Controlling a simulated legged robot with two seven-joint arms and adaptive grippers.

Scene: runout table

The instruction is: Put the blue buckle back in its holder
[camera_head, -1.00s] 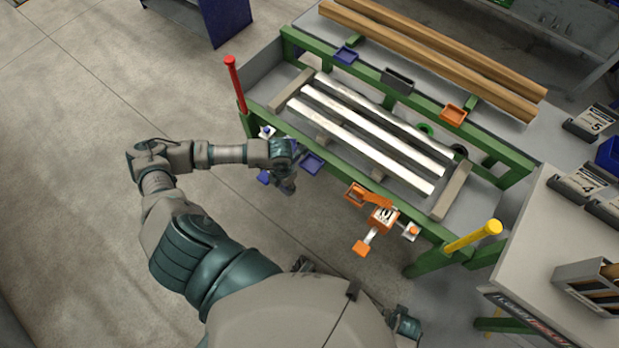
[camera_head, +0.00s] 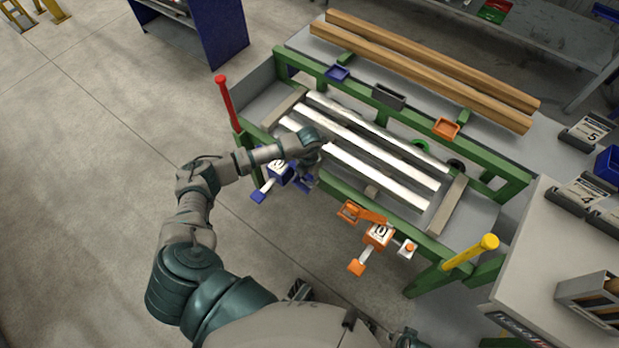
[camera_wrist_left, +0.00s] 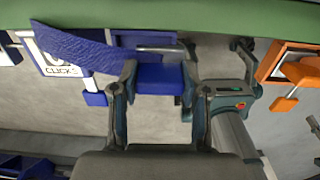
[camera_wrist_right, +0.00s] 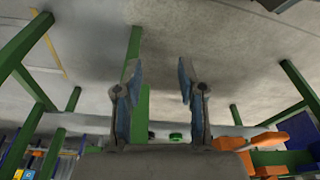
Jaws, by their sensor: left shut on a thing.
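In the left wrist view, my left gripper (camera_wrist_left: 160,82) is shut on the blue buckle (camera_wrist_left: 160,76), which sits between its fingertips. A dark blue strap (camera_wrist_left: 85,52) runs left from there to the blue ratchet unit marked "CLICKS" (camera_wrist_left: 58,66). The blue holder (camera_wrist_left: 145,40) shows behind the buckle at the green rail; I cannot tell whether the buckle touches it. My right gripper (camera_wrist_right: 158,85) is open and empty.
An orange ratchet unit (camera_head: 378,236) and orange holder (camera_head: 348,211) sit further right along the green rail (camera_head: 330,195). Pale bars (camera_head: 380,165) lie on the table. A red post (camera_head: 227,103) and a yellow post (camera_head: 470,252) stand at its ends.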

